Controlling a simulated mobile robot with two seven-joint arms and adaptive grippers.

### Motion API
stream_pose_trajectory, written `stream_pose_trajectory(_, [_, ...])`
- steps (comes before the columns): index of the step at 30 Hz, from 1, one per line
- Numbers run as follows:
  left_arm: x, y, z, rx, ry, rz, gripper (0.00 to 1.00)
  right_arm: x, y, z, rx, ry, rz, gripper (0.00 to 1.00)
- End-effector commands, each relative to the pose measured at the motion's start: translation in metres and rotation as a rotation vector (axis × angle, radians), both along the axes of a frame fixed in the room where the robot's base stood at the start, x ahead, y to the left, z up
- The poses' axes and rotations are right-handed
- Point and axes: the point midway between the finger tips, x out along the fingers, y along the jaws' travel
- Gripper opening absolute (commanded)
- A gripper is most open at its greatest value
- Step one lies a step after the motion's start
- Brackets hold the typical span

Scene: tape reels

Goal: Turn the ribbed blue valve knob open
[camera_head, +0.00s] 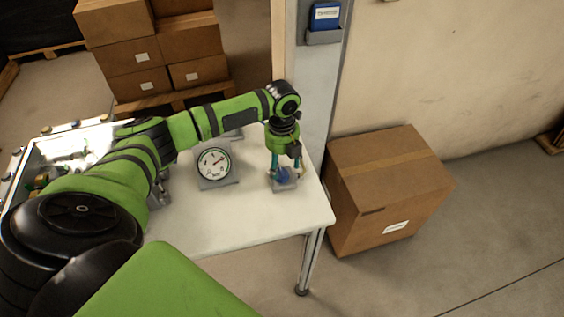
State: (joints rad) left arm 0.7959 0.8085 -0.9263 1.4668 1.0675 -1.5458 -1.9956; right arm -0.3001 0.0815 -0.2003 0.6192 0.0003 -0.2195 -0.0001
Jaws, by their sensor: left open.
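The blue valve knob (284,176) sits on a small grey base (284,187) near the right end of the white table. My left gripper (286,170) points down directly over the knob, with its open fingers on either side of it. The fingers partly hide the knob, so its ribs are too small to make out. I cannot tell whether the fingers touch the knob. My right gripper is out of view.
A round gauge (214,163) on a grey mount stands left of the knob. The white table (230,225) is bare in front of them. A large cardboard box (386,190) is on the floor to the right. Stacked boxes (165,52) stand behind the table.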

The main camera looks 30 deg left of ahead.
Motion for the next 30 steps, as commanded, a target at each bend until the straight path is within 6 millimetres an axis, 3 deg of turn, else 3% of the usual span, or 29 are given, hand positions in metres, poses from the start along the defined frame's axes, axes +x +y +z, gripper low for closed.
stream_pose_trajectory(6, [0.001,0.0,0.048,0.0,-0.004,-0.001,0.64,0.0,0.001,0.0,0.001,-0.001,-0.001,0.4])
stream_pose_trajectory(12, [0.0,0.0,0.073,0.0,-0.001,-0.001,0.64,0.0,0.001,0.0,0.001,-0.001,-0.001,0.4])
stream_pose_trajectory(30, [0.0,0.0,0.078,-0.001,0.001,-0.001,0.64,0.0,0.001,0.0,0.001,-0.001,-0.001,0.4])
